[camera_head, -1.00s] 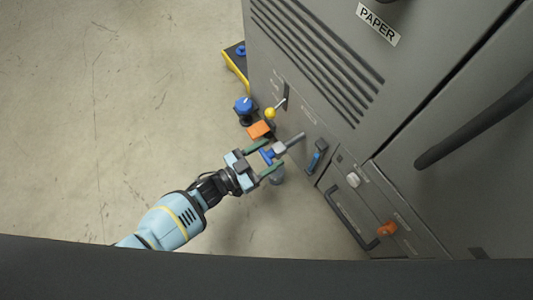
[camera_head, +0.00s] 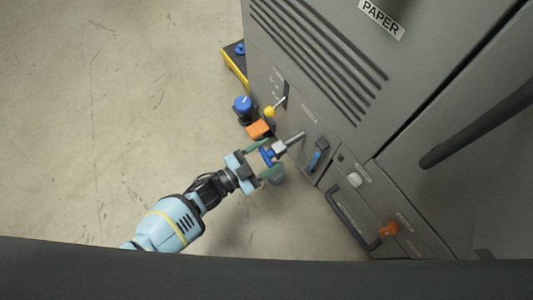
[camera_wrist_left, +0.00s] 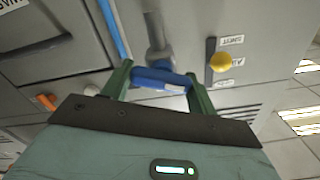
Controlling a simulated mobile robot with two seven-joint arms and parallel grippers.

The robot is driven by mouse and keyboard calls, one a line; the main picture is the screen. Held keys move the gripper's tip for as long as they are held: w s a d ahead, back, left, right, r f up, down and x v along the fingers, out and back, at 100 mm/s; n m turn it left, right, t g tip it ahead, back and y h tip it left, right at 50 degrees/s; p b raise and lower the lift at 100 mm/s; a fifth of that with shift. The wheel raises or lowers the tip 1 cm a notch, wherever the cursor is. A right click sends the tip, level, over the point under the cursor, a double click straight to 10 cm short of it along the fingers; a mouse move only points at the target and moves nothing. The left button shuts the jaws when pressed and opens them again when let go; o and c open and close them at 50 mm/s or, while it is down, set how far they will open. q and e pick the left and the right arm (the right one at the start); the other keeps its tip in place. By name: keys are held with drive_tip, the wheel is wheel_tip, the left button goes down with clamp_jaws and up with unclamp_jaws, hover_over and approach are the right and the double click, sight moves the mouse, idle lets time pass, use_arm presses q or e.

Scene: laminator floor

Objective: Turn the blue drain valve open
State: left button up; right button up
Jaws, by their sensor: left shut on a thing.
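The blue drain valve handle (camera_head: 267,156) sits on a short grey metal pipe that sticks out from the low part of the grey machine front. My left gripper (camera_head: 271,158) has its green fingers on either side of it and is shut on it. In the left wrist view the blue handle (camera_wrist_left: 160,79) lies crosswise between the two fingers of the left gripper (camera_wrist_left: 158,82), with the grey valve stem behind it. The fingers partly hide the handle's ends. My right gripper is not in view.
A drawer handle (camera_head: 350,219) and an orange knob (camera_head: 389,229) are to the right. The floor at left is clear.

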use_arm(q)
drive_tip(key=shift+m+b, duration=0.3)
drive_tip(key=shift+m, duration=0.7)
drive_tip(key=o, duration=1)
drive_tip(key=shift+s+a, duration=0.1)
drive_tip(key=shift+s+a, duration=0.2)
drive_tip(key=shift+a, duration=0.1)
drive_tip(key=p, duration=0.2)
approach(264, 158)
drive_tip(key=shift+x, duration=1.55)
